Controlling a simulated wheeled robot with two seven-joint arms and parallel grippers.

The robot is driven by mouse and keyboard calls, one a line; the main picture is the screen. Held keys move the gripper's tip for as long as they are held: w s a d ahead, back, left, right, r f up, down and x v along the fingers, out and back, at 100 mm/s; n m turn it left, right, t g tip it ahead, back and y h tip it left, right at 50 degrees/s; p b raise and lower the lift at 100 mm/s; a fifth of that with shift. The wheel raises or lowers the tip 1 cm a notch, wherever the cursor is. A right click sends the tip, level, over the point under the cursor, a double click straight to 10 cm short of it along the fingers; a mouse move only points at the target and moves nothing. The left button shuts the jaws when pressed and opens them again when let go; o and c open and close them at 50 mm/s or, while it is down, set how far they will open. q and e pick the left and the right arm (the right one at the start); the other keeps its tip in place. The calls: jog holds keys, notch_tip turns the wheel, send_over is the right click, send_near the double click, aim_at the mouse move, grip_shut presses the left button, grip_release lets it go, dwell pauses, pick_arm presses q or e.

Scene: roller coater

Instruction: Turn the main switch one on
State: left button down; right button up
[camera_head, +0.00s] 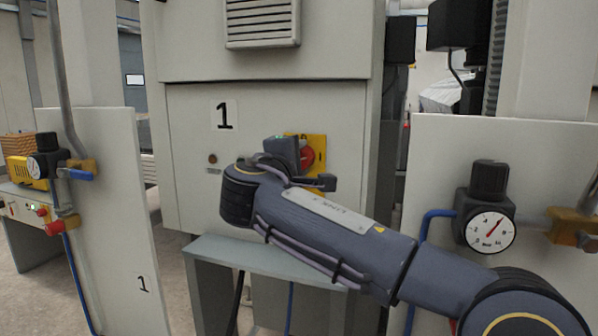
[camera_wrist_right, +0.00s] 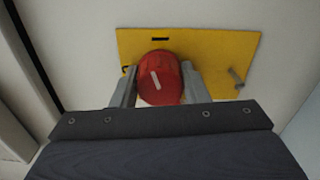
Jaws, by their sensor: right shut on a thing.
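The main switch is a red rotary knob (camera_head: 308,157) on a yellow plate (camera_head: 318,143) on the grey cabinet marked 1. In the right wrist view the red knob (camera_wrist_right: 160,80) carries a white line, tilted slightly from upright, and sits on the yellow plate (camera_wrist_right: 215,50). My right gripper (camera_head: 305,165) is at the knob, partly hiding it in the head view. In the right wrist view the fingers of my right gripper (camera_wrist_right: 160,88) are on both sides of the knob, shut on it. My left gripper is not in view.
A small dark indicator (camera_head: 212,158) sits on the cabinet (camera_head: 190,120) left of the switch. A grey ledge (camera_head: 215,250) juts out below. A panel with a pressure gauge (camera_head: 490,230) stands at right, and another panel (camera_head: 115,200) with a regulator stands at left.

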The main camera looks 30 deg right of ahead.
jog(key=shift+f+m+b, duration=0.15)
jog(key=shift+m+b, duration=0.85)
jog(key=shift+m, duration=0.7)
jog(key=o, duration=1)
jog(key=v, duration=0.8)
